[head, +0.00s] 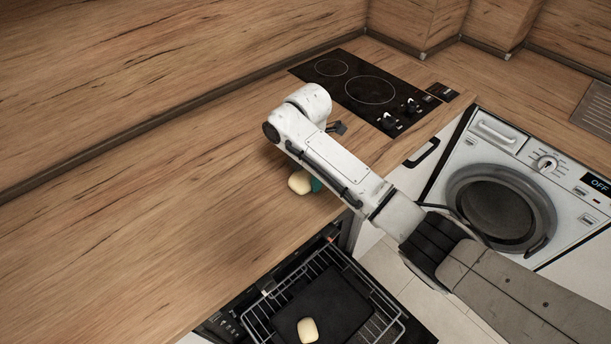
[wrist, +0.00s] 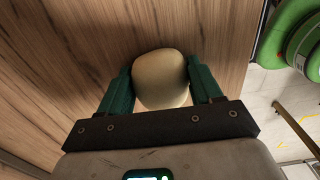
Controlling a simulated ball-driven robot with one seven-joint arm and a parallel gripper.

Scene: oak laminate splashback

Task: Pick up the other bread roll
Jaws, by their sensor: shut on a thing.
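A pale cream bread roll (head: 300,183) is at the wooden counter, beneath my arm in the head view. It also shows in the wrist view (wrist: 161,80), between the two green fingers of my gripper (wrist: 162,92). My gripper is shut on this roll. In the head view the gripper is mostly hidden behind the arm, with only a bit of green (head: 316,185) beside the roll. I cannot tell whether the roll touches the counter. A second bread roll (head: 308,330) lies on the dark tray in the open appliance below.
A black hob (head: 370,90) with knobs lies behind the arm. The open appliance with a wire rack (head: 385,318) and dark tray (head: 325,295) is below the counter's front edge. A washing machine (head: 500,205) stands at right. The left counter is clear.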

